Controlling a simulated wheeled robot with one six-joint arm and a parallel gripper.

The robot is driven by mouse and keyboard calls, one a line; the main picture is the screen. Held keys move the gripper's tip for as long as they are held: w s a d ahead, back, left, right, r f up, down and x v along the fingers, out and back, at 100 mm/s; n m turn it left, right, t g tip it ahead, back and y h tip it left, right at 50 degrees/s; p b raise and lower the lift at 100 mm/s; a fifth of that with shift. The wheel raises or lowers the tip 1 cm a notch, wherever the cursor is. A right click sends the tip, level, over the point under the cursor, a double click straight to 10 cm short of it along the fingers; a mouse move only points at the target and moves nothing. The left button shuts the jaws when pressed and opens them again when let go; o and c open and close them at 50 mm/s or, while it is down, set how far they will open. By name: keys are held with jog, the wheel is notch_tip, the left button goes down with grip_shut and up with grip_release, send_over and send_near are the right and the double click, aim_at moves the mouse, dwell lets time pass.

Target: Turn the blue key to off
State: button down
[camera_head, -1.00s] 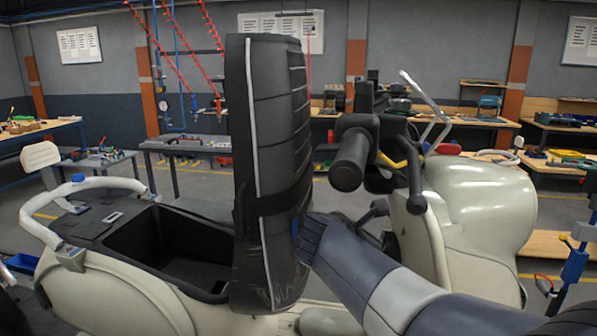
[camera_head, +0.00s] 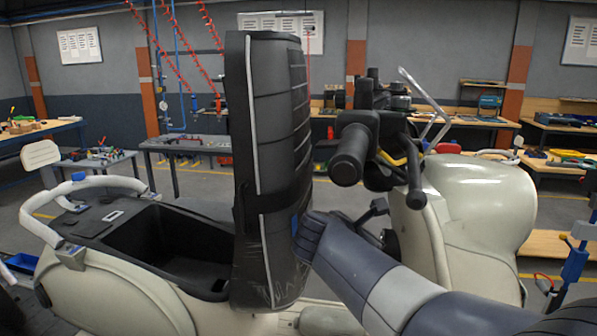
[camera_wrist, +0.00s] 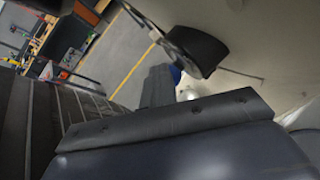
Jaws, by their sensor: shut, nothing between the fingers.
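A cream scooter (camera_head: 470,195) stands with its black seat (camera_head: 268,165) raised upright. A small blue piece (camera_wrist: 175,74), which looks like the blue key, shows in the wrist view. It is mostly hidden, so its angle cannot be told. My gripper (camera_wrist: 157,84) is shut and empty, with its dark fingers right beside the blue piece; whether they touch it cannot be told. In the head view my arm reaches in from the lower right to the seat's right side, and the fingers are not clear there.
The handlebar grip (camera_head: 352,156) stands above my arm. The raised seat is close on the left, with the open storage bay (camera_head: 185,245) behind it. A dark part (camera_wrist: 197,48) sits near my fingers. Workbenches (camera_head: 460,120) are far back.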

jog(key=shift+s+a+f, duration=0.15)
jog(key=shift+a+f, duration=0.05)
jog(key=shift+f, duration=0.2)
jog(key=r+p+v, duration=0.1)
jog(key=p+v, duration=0.1)
jog(key=v, duration=0.6)
jog(key=shift+d, duration=0.2)
dwell(0.5)
jog(key=b+x, duration=0.1)
jog(key=x, duration=0.5)
jog(key=shift+w+f, duration=0.2)
jog(key=shift+f, duration=0.05)
jog(key=shift+a, duration=0.1)
